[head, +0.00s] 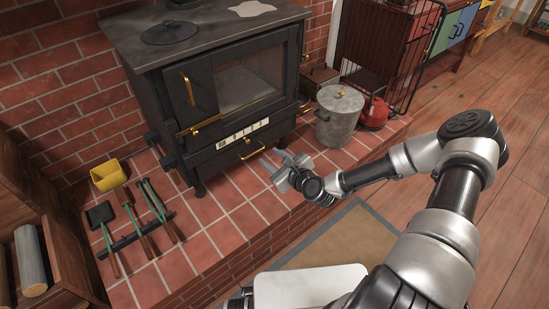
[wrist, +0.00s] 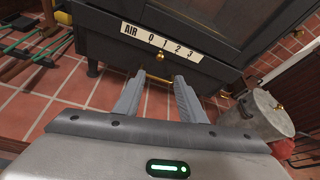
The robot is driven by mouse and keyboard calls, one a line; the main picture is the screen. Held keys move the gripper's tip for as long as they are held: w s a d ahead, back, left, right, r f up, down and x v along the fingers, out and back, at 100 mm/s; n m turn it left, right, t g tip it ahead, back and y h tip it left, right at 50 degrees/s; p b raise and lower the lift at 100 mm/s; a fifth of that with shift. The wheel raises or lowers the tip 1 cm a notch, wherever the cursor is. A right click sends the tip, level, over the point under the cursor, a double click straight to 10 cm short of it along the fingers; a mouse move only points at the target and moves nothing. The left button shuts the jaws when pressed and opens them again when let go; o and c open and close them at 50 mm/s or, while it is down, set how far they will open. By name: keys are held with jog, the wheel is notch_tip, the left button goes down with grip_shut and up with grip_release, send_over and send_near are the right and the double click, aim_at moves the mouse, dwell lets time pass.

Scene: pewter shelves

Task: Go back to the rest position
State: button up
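My gripper (head: 283,166) is stretched out low in front of the black stove (head: 231,130), above the red tiled hearth. In the wrist view my gripper (wrist: 157,84) has its two fingers apart with nothing between them. Beyond the fingertips is the brass handle (wrist: 157,77) on the stove's lower front, under the air scale strip (wrist: 160,40). It also shows in the head view as the lower brass handle (head: 253,152). I cannot tell whether the fingertips touch this handle.
A grey lidded pot (head: 338,115) and a red kettle (head: 375,113) stand right of the stove. Fire tools (head: 150,215) and a yellow scoop (head: 109,175) lie at left. A wooden log box (head: 70,245) is at far left. The wooden floor (head: 520,170) at right is clear.

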jog(key=shift+v, duration=0.9)
